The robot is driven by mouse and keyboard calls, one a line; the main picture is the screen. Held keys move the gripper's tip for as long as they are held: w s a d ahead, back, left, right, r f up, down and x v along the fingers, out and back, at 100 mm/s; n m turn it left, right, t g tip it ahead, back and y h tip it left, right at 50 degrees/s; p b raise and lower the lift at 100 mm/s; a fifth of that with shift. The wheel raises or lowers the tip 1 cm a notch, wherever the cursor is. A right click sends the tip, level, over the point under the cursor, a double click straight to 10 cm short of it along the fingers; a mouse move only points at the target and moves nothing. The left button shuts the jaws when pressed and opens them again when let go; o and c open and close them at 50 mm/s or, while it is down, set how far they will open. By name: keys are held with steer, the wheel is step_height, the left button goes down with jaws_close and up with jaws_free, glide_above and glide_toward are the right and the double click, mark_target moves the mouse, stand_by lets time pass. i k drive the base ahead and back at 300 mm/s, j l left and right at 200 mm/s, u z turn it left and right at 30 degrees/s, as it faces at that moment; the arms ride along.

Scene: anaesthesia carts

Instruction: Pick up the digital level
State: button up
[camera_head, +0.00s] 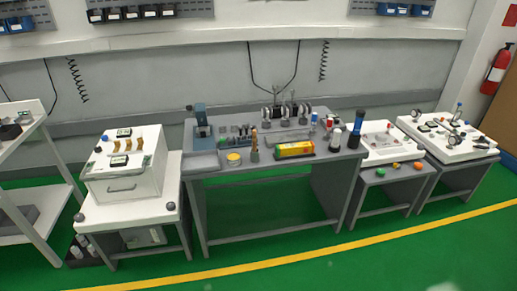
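I cannot make out for certain which item is the digital level, as things are small at this distance. A small dark device with a pale display (124,132) lies on top of the white box (122,187) at the left; it could be the level. Another small device with a greenish display (125,160) lies nearer the front of that box top. My gripper is not in view.
A white shelf rack (47,140) stands at the far left. White-topped tables (376,155) and (470,153) stand to the right, holding small parts. A fire extinguisher (497,66) hangs on the right wall. The green floor (400,255) in front is clear, crossed by a yellow line.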

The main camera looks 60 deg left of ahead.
mark_target(291, 150)
steer(key=u, duration=1.9)
steer(key=i+l+u, duration=0.3)
steer(key=i+l, duration=0.65)
steer(key=i, duration=0.4)
steer(key=i+l+u, duration=0.3)
steer(key=i+l, duration=0.95)
